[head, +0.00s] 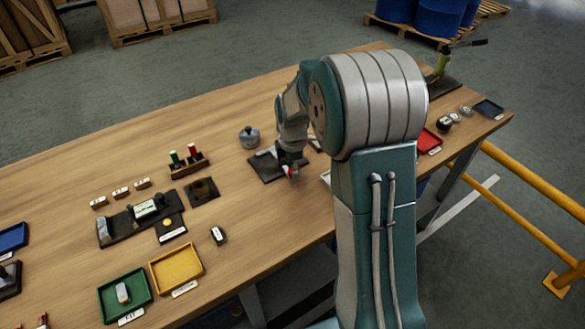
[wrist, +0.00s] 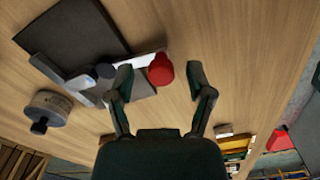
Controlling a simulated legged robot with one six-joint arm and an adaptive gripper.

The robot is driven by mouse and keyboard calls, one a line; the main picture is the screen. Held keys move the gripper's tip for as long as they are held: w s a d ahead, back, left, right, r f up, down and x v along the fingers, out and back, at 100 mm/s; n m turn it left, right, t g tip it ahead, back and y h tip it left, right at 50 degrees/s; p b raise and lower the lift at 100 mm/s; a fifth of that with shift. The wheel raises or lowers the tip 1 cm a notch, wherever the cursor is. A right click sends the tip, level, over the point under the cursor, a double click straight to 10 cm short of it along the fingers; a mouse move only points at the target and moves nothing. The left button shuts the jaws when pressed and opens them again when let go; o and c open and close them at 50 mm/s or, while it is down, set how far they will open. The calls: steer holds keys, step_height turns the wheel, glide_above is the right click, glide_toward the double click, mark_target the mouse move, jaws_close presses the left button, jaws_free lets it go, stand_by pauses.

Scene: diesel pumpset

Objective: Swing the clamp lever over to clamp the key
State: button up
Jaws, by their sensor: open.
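The clamp's dark base plate (head: 266,172) lies on the wooden table under my gripper. In the wrist view, the dark plate (wrist: 75,40) sits at upper left with pale metal clamp parts (wrist: 80,82) beside it. The lever's red knob (wrist: 161,70) appears between my open fingertips. My gripper (wrist: 161,80) is open, with one finger on each side of the knob; I cannot tell whether either touches it. In the head view, my gripper (head: 291,170) is low over the plate and partly covers the clamp. I cannot make out the key clearly.
A round grey pot with a dark knob (head: 249,137) stands close behind the clamp. A rack with red and green pieces (head: 188,162) is to the left. Yellow (head: 176,270) and green (head: 125,295) trays lie near the front. My arm hides the table's middle right.

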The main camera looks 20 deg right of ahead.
step_height(320, 180, up, 12)
stand_by(0.6)
steer(key=s+a+r+m+t, duration=0.35)
steer(key=s+r+m, duration=0.4)
steer(key=s, duration=0.45)
steer(key=s+a+m+t, duration=0.2)
steer(key=s+m, duration=0.6)
steer(key=s, duration=0.5)
steer(key=shift+a+f+m, duration=0.35)
steer(key=shift+a+f, duration=0.1)
steer(key=shift+a, duration=0.1)
